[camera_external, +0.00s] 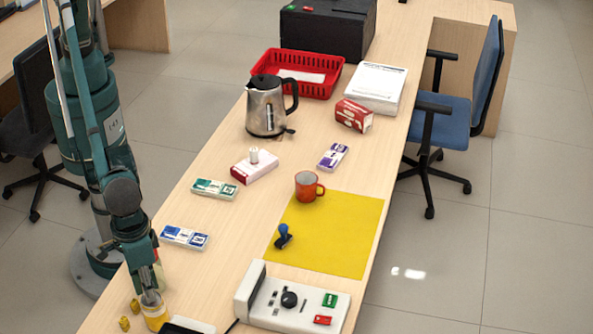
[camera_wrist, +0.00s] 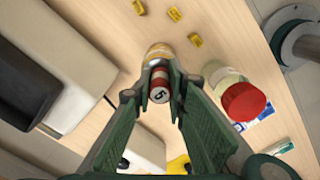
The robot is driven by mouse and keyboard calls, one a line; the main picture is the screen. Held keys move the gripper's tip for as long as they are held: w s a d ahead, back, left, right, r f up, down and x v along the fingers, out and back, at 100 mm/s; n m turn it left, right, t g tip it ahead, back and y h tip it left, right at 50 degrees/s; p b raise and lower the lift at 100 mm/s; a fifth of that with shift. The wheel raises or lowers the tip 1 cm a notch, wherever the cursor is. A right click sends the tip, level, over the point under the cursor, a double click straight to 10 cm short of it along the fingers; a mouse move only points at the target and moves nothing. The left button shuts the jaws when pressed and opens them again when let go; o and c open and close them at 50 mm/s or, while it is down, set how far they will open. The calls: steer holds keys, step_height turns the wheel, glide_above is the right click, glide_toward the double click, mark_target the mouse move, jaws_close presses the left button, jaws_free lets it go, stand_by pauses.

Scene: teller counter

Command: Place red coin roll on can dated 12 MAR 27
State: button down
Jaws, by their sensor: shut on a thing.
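The red coin roll (camera_wrist: 160,86), with a pale end marked 5, sits between the fingertips of my gripper (camera_wrist: 160,95) in the wrist view. My gripper is shut on it. Just beyond the roll is a yellow can (camera_wrist: 157,53); I cannot tell whether the roll touches it. In the external view my gripper (camera_external: 150,292) is low over the near left end of the counter, right above the yellow can (camera_external: 156,319). The roll is not clear there. No date is readable on the can.
A jar with a red lid (camera_wrist: 243,101) stands close to the right of my gripper in the wrist view. Several small yellow pieces (camera_wrist: 195,40) lie by the can. A white device (camera_external: 290,300) stands right of it, with a yellow mat (camera_external: 335,235) behind.

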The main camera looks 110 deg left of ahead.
steer(key=shift+f, duration=0.15)
steer(key=c, duration=2.3)
jaws_free()
steer(key=shift+r, duration=0.2)
step_height(320, 180, up, 12)
steer(key=shift+f, duration=0.1)
steer(key=shift+a, duration=0.1)
